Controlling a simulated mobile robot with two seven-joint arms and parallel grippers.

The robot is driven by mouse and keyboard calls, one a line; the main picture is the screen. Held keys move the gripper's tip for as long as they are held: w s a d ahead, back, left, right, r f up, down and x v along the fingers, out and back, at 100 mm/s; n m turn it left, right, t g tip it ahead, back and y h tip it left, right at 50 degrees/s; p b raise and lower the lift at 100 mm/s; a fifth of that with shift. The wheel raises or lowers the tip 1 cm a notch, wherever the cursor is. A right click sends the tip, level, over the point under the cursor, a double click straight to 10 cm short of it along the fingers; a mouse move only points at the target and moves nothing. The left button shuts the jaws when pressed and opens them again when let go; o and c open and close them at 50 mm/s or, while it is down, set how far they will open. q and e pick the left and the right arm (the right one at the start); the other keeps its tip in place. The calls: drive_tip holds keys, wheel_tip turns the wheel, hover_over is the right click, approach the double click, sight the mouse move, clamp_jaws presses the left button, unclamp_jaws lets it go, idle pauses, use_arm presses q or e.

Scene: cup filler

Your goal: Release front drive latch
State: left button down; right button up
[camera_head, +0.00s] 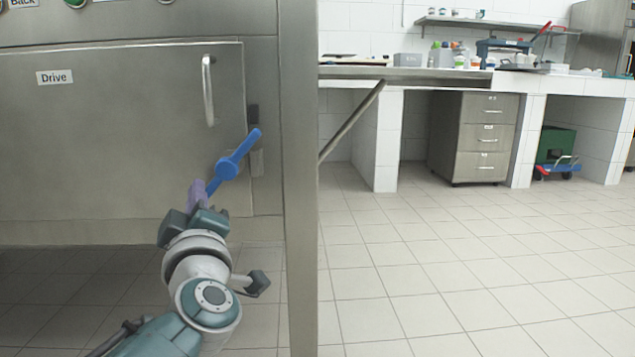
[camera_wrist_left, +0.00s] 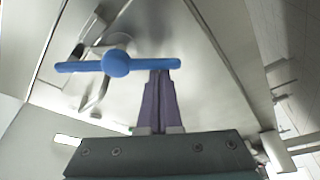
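The drive door (camera_head: 110,150) is a grey metal panel with a "Drive" label (camera_head: 55,77), and it looks closed. A blue latch handle (camera_head: 228,168), a bar with a round hub, stands slanted at the door's lower right edge. It also shows level across the left wrist view (camera_wrist_left: 116,63). My left gripper (camera_head: 195,188) has purple fingers at the lower end of the bar. In the left wrist view its fingers (camera_wrist_left: 160,75) are together, with their tips at the bar's right end. I cannot tell whether they touch it. My right gripper is not in view.
A vertical metal post (camera_head: 300,180) stands just right of the latch. A curved door handle (camera_head: 208,90) is above it. The tiled floor (camera_head: 440,270) to the right is clear. A drawer cabinet (camera_head: 480,138) stands under the far counter.

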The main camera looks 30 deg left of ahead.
use_arm(q)
drive_tip(key=shift+w+d+f, duration=0.1)
drive_tip(key=shift+d+f, duration=0.05)
drive_tip(key=shift+f, duration=0.1)
drive_tip(key=shift+d+f, duration=0.1)
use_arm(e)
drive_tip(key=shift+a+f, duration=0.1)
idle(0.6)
